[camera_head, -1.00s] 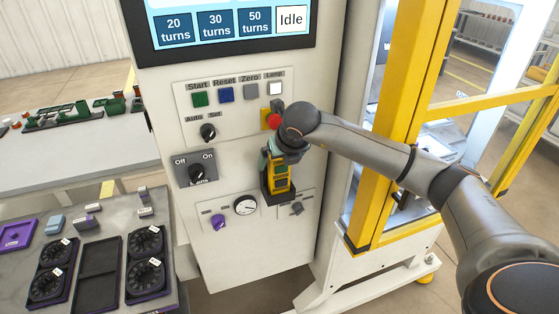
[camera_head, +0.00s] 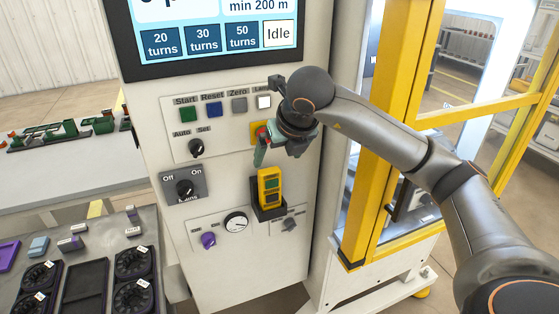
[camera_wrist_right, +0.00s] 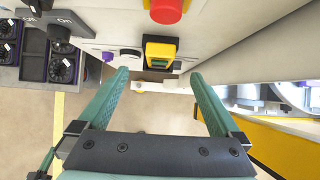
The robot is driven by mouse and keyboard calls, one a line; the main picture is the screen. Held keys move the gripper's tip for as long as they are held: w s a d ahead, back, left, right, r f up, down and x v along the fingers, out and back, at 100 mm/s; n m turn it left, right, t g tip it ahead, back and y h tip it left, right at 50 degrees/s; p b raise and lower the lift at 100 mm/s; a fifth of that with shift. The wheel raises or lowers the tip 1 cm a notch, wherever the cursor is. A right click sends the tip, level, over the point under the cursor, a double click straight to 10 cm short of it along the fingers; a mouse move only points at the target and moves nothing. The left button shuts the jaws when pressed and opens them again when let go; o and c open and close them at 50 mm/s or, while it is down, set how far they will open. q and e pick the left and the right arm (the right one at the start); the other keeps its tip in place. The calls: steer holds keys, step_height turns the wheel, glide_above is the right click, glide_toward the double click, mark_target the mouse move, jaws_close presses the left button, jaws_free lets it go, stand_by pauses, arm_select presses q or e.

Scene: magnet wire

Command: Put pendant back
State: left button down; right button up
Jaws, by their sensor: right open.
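The pendant (camera_head: 269,187) is a yellow handheld unit with dark buttons. It stands upright in a black holder (camera_head: 270,212) on the front of the light machine cabinet. My right gripper (camera_head: 262,150) is open and empty, above the pendant and apart from it, close to the panel. In the right wrist view the two green fingers (camera_wrist_right: 158,76) are spread wide, and the pendant (camera_wrist_right: 160,50) shows beyond them with nothing gripping it.
A red emergency button (camera_wrist_right: 166,8) on a yellow base is close to my right gripper. Knobs, a gauge (camera_head: 236,222) and a screen (camera_head: 200,35) are on the cabinet. A yellow-framed guard (camera_head: 385,130) stands right; a bench with spools (camera_head: 133,262) is lower left.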

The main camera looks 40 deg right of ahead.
steer(key=s+a+f+n+g+y, duration=0.25)
steer(key=a+f+y, duration=0.25)
steer(key=a, duration=0.6)
steer(key=s+a+f+n+g+y, duration=0.1)
steer(key=s+a+f+g+y, duration=0.2)
steer(key=a+y, duration=0.5)
steer(key=s+a+r+m+t+y, duration=0.25)
steer(key=a+m+y, duration=0.35)
steer(key=a, duration=0.4)
steer(key=w+d+f+m+t+h, duration=0.1)
steer(key=d+f+m+t+h, duration=0.35)
steer(key=f+m+t, duration=0.4)
steer(key=w+d+f+m+t+h, duration=0.2)
steer(key=d+f+m+t+h, duration=0.25)
steer(key=m, duration=0.75)
steer(key=s+d+f+m+g+h, duration=0.2)
steer(key=s+f+m+g+h, duration=0.1)
steer(key=s+f, duration=0.5)
steer(key=s+d+f+m+g+h, duration=0.2)
steer(key=s+f, duration=0.6)
steer(key=f, duration=0.5)
steer(key=m+g+h, duration=0.1)
steer(key=m+g, duration=0.1)
steer(key=m, duration=0.1)
steer(key=shift+s, duration=0.2)
